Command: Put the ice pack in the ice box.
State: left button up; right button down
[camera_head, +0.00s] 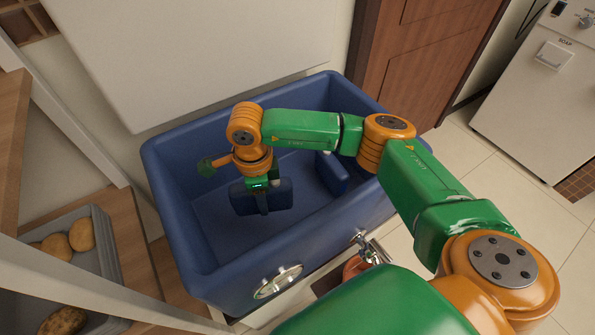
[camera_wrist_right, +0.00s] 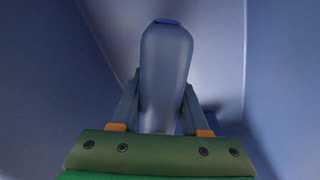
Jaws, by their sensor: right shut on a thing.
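The ice box (camera_head: 163,185) is a large, open, deep blue tub in the middle of the head view. My right arm reaches in over its right side. My right gripper (camera_head: 263,203) points down inside the box and is shut on the ice pack (camera_head: 281,195), a dark blue slab. The wrist view shows the ice pack (camera_wrist_right: 166,75) edge-on between the two fingers, with blue walls around it. The pack appears to be below the rim; whether it touches the floor, I cannot tell. My left gripper is not in view.
A blue block (camera_head: 331,172) sits inside the box near its right wall; I cannot tell whether it is loose. A grey tray (camera_head: 95,235) with potatoes is on the left. A brown door (camera_head: 415,65) and a white appliance (camera_head: 525,105) stand behind, right.

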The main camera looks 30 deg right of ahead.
notch_tip(320, 180, down, 10)
jog(key=shift+a+r+b, duration=0.1)
jog(key=shift+a+b, duration=0.05)
jog(key=shift+b, duration=0.25)
jog(key=shift+c, duration=2)
grip_release()
jog(key=shift+r, duration=0.3)
notch_tip(320, 180, up, 12)
jog(key=shift+f+p, duration=0.2)
jog(key=shift+p, duration=0.25)
